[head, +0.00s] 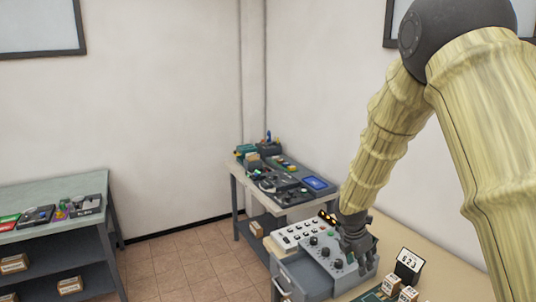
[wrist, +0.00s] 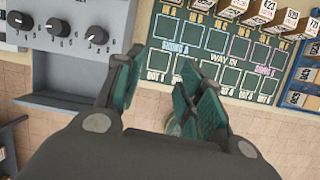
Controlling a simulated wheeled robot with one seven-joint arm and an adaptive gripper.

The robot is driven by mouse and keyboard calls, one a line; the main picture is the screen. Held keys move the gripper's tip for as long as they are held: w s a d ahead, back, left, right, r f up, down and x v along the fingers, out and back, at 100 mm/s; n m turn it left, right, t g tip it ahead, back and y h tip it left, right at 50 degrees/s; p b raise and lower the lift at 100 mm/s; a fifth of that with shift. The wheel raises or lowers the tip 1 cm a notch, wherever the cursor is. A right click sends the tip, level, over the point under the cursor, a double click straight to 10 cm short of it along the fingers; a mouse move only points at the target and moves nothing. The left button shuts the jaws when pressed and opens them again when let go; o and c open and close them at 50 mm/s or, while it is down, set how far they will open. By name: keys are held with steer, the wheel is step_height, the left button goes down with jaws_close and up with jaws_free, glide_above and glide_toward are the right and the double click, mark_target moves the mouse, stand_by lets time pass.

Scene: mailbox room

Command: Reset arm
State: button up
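My gripper (head: 356,243) is at the end of my arm in the head view, in front of a grey control box with knobs (head: 319,251) on the tan table. In the wrist view my gripper (wrist: 157,75) has its two green-padded fingers apart, with no object held between them. Below the fingers lie the edge of the grey box (wrist: 75,72) and a green board with marked squares (wrist: 205,62). I cannot tell the gripper's exact height above the table.
Several small numbered boxes (wrist: 265,14) line the board's far edge. A stand with a number card (head: 409,262) is right of my gripper. A drawer with a handle (head: 283,286) is at the table's front. Another table with devices (head: 287,196) stands behind; a shelf bench (head: 50,190) is left. Open floor (head: 175,262) lies between.

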steer(key=s+a+f+m+g+y, duration=0.15)
steer(key=s+f+m, duration=0.25)
steer(key=s+f, duration=0.45)
steer(key=s+a+f+m+y, duration=0.2)
steer(key=s+a+f+m, duration=0.3)
steer(key=f, duration=0.7)
steer(key=s+d+f+m, duration=0.1)
steer(key=s+f+m, duration=0.35)
steer(key=s, duration=0.55)
steer(key=s+f+m, duration=0.4)
steer(key=s+m, duration=0.1)
steer(key=s, duration=0.6)
steer(key=s+d+f+m, duration=0.1)
steer(key=s+f+m, duration=0.35)
steer(key=s, duration=0.55)
step_height(320, 180, down, 7)
steer(key=b, duration=0.7)
steer(key=shift+w+m+b, duration=0.15)
steer(key=shift+m+b, duration=0.15)
steer(key=shift+b, duration=0.05)
steer(key=shift+a+g, duration=0.1)
steer(key=shift+g, duration=0.15)
